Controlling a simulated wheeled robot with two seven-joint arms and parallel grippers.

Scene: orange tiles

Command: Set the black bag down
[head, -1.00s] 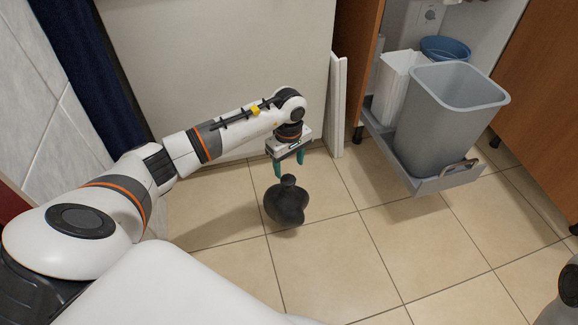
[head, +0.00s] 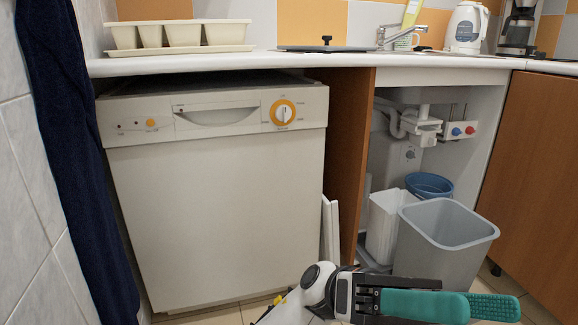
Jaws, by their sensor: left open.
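The black bag is not in view now; the floor where it was seen lies below the picture's lower edge or behind my arm. My left gripper (head: 478,306) is at the lower right, in front of the grey bin, with its teal fingers pointing right. It is open and I see nothing held in it. My right gripper is not in view.
A grey bin (head: 450,245), a white bin (head: 388,222) and a blue bucket (head: 428,185) stand in the open sink cupboard. A white dishwasher (head: 215,200) is left of it, with a white panel (head: 329,230) beside it. A counter (head: 290,62) runs above.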

